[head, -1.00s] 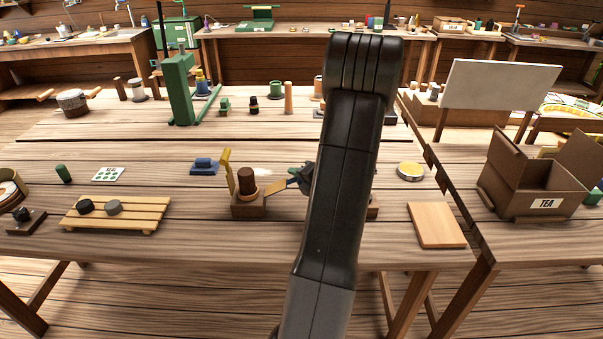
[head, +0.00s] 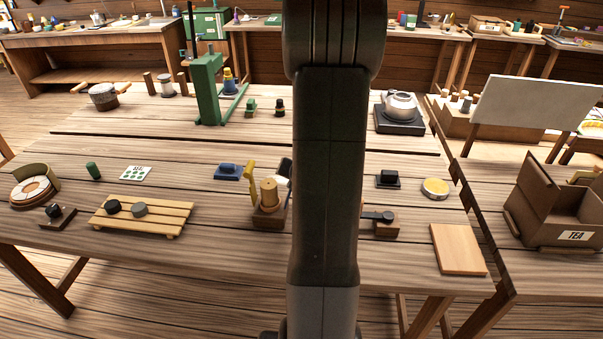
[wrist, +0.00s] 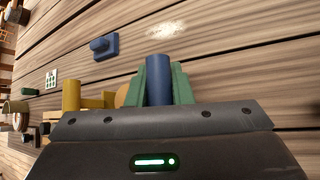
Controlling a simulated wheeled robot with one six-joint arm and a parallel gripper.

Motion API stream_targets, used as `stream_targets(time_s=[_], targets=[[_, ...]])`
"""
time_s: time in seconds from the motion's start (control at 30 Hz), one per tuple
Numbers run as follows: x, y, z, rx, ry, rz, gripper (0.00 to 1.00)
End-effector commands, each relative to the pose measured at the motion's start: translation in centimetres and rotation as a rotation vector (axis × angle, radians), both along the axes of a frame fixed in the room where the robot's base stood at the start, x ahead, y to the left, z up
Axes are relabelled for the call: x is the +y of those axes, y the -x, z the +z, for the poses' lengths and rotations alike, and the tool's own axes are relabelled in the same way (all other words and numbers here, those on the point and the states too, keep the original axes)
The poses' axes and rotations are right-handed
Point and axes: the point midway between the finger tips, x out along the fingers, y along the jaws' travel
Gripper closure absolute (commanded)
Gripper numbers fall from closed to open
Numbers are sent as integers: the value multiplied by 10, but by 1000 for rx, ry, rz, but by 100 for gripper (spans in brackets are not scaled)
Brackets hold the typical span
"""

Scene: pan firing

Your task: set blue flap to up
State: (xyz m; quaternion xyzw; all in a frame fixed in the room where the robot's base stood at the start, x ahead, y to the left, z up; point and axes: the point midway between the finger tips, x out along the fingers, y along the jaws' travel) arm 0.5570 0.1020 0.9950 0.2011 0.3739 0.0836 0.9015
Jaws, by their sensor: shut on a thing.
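In the wrist view my gripper (wrist: 159,85) is shut, its green fingers on both sides of a blue upright piece (wrist: 159,78). This piece looks like the blue flap, but its lower end and any hinge are hidden behind the gripper body. In the head view my arm covers the gripper and the held piece. A raised yellow flap (head: 250,177) stands at the left of a wooden block (head: 268,217) with a tan cylinder (head: 268,192). The yellow flap also shows left of my gripper in the wrist view (wrist: 71,95).
A small blue block on a base (head: 228,171) lies left of the yellow flap. A slatted yellow rack (head: 142,217) stands farther left. Right of my arm are a dark lever on a block (head: 379,216), a yellow-topped tin (head: 435,187), a board (head: 458,248) and a kettle (head: 400,104).

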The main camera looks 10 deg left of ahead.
Motion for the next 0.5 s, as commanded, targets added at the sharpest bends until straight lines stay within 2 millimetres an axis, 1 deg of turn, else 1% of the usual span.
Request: stream_targets(time_s=[0.03,0.2,0.5], targets=[[4,1,0,2,-2,1,100],[10,1,2,2,-5,1,100],[14,1,2,1,-8,3,100]])
